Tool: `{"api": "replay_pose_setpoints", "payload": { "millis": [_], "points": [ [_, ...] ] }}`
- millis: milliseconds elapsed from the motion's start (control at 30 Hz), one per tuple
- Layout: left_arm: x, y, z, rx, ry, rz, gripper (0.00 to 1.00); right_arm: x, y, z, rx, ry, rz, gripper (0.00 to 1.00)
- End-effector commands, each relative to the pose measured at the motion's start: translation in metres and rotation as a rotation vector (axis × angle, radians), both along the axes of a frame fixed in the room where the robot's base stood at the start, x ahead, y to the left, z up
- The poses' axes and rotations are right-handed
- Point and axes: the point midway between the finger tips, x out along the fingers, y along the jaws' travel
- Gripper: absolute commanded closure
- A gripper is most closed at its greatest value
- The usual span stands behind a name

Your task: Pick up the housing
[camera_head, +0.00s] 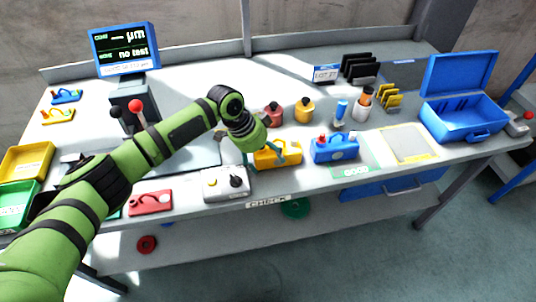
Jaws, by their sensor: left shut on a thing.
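A yellow housing (290,157) is near the front edge of the bench, right of the grey control box. My left arm reaches in from the left, and my left gripper (274,156) is over this housing, shut on it. The gripper's fingers hide part of the housing, and I cannot tell whether it is clear of the bench top. A blue housing (338,151) with a red part stands just to the right. A red housing (150,203) lies at the front left. My right gripper is out of view.
An open blue case (462,118) is at the right; yellow (27,160) and green bins (18,205) are at the left. A display (124,50) stands behind.

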Motion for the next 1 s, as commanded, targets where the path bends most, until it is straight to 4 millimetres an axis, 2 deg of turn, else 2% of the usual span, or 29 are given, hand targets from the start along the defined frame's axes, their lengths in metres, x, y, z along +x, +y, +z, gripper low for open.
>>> {"api": "replay_pose_setpoints", "payload": {
  "millis": [167, 267, 400, 600, 1000],
  "points": [
    [0.002, -0.001, 0.022, -0.006, -0.008, 0.0, 0.8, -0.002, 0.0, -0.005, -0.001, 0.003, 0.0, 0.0],
    [0.002, -0.001, 0.041, -0.007, -0.011, -0.001, 0.8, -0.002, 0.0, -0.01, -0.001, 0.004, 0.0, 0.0],
    [-0.013, -0.03, 0.057, -0.007, -0.008, -0.007, 0.8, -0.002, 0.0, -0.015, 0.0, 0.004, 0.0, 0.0],
    [-0.029, -0.06, 0.077, -0.008, -0.006, -0.005, 0.8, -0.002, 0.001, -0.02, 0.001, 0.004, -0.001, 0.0],
    [-0.05, -0.099, 0.105, -0.006, -0.005, -0.002, 0.8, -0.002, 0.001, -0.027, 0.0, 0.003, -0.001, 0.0]
  ]
}}
